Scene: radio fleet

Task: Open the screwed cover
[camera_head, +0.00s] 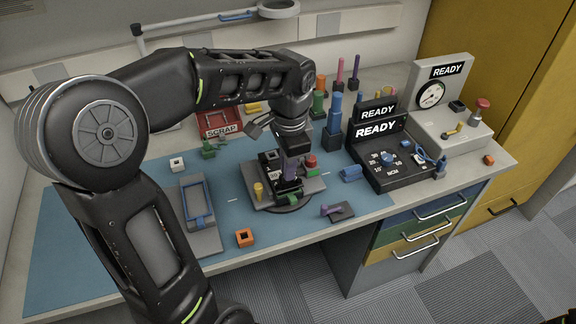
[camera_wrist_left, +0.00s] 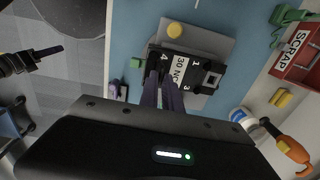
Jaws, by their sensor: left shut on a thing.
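My left gripper (camera_head: 290,172) points down over the work fixture in the head view. Below is a black cover with a white label and numbered corners, which shows in the left wrist view (camera_wrist_left: 197,72). It sits on a grey plate (camera_head: 262,196) on a round turntable. The left fingers (camera_wrist_left: 162,92) reach the label side of the cover; I cannot tell whether they touch it. A dark end at the left of the wrist view looks like my right gripper (camera_wrist_left: 40,56); its jaw state is unclear.
A black READY console (camera_head: 392,165) stands right of the fixture, with a grey gauge box (camera_head: 450,110) behind it. A red SCRAP tray (camera_head: 220,122) lies behind. A grey holder (camera_head: 203,238) and an orange block (camera_head: 244,238) lie in front. Blue mat shows bare at left.

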